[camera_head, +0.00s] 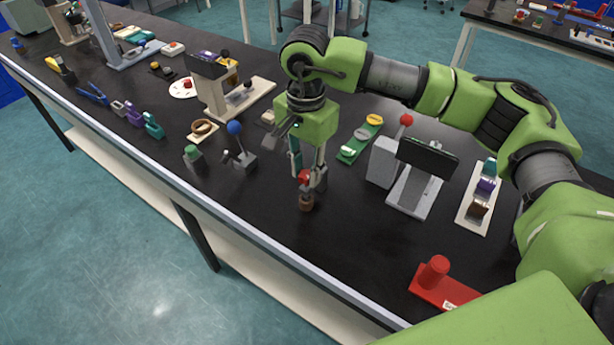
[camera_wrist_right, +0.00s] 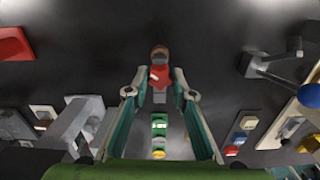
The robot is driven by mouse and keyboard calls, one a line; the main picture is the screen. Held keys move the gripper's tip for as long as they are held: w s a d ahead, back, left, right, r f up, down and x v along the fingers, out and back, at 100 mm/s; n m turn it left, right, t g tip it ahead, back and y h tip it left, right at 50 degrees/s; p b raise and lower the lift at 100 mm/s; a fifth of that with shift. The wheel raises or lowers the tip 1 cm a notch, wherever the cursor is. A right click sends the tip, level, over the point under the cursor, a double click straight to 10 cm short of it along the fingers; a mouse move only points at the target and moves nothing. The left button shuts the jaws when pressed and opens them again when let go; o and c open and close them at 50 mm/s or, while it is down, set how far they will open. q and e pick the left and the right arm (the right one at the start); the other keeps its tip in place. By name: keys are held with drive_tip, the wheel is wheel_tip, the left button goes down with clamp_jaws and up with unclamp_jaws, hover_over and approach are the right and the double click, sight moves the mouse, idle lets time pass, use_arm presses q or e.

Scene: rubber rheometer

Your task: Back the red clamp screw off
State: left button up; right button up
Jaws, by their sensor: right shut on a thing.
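The red clamp screw (camera_head: 304,176) stands upright at the middle of the black bench, above a small brown and grey clamp body (camera_head: 306,201). My right gripper (camera_head: 309,178) points down at it, with its fingers around the red part. In the right wrist view the red screw (camera_wrist_right: 159,77) lies between the two fingertips of my right gripper (camera_wrist_right: 160,92), with the brown part (camera_wrist_right: 160,55) beyond it. The gripper is shut on the red screw; the exact finger contact is hard to see. My left gripper is in neither view.
A lever device with a blue ball (camera_head: 235,128) and a green-topped block (camera_head: 193,153) stand to the left. A green strip (camera_head: 361,140) lies behind. A grey device with a dark screen (camera_head: 428,157) and a red block (camera_head: 436,272) stand to the right. The bench front is clear.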

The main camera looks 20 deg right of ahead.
drive_tip(key=shift+f+n+b, duration=0.15)
drive_tip(key=shift+n+b, duration=0.3)
drive_tip(key=shift+n, duration=0.65)
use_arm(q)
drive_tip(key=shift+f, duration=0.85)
use_arm(e)
drive_tip(key=n+b, duration=0.2)
drive_tip(key=shift+f+n, duration=0.1)
drive_tip(key=shift+n, duration=0.3)
drive_tip(key=shift+n+b, duration=0.35)
drive_tip(key=shift+n, duration=0.75)
drive_tip(key=o, duration=0.9)
drive_tip(key=shift+r, duration=0.2)
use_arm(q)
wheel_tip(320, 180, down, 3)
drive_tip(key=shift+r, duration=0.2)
use_arm(e)
drive_tip(key=shift+o, duration=0.2)
